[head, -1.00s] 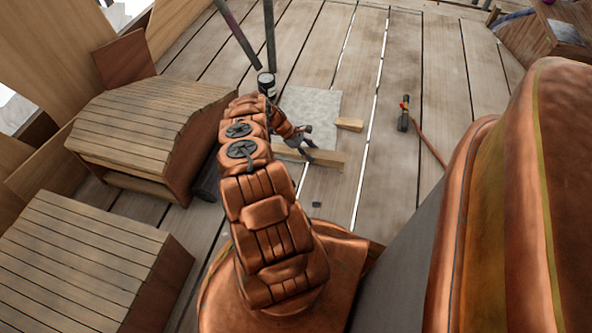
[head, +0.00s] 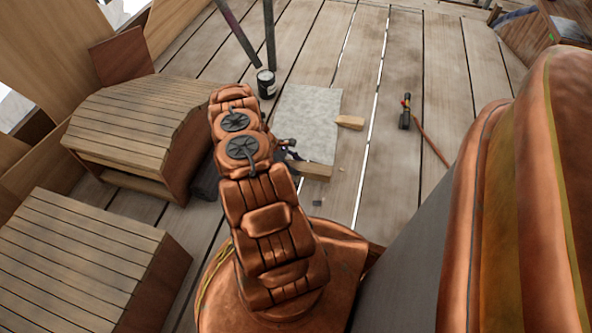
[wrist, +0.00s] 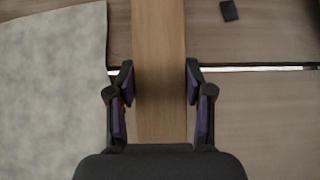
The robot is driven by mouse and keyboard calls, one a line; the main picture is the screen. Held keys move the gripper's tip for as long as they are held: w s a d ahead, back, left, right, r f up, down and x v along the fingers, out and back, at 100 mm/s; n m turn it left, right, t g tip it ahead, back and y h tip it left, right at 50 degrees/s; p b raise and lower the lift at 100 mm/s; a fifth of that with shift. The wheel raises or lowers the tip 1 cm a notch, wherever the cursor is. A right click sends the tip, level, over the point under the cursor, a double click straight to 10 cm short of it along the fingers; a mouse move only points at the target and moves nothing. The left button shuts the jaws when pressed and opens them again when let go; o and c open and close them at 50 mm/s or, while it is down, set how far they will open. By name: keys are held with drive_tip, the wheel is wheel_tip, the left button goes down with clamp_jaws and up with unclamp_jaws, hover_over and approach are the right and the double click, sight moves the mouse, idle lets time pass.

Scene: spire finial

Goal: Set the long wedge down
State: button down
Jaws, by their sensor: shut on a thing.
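The long wedge is a pale wooden bar (head: 314,171). It also shows in the wrist view (wrist: 159,35), running up the middle between the fingers. My gripper (wrist: 160,80) is shut on it, one dark finger with a purple pad at each side. In the head view my gripper (head: 290,154) is partly hidden behind my arm, and so is the wedge's left end. The wedge is at the near edge of the grey sheet (head: 311,105). I cannot tell whether it touches the floor.
A short wooden block (head: 350,122) lies at the sheet's right edge. A dark can (head: 266,84) stands beyond the sheet. A dark-headed tool (head: 405,113) lies to the right. A small dark piece (wrist: 229,10) lies on the planks. Plank-topped wooden structures (head: 80,260) stand at left.

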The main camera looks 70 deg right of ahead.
drive_tip(key=shift+f+b, duration=0.65)
drive_tip(key=shift+f, duration=0.75)
drive_tip(key=shift+f, duration=0.2)
drive_tip(key=shift+c, duration=2.2)
unclamp_jaws()
drive_tip(key=shift+r, duration=0.2)
drive_tip(key=p+v, duration=0.3)
drive_tip(key=v, duration=0.9)
drive_tip(key=shift+p, duration=0.35)
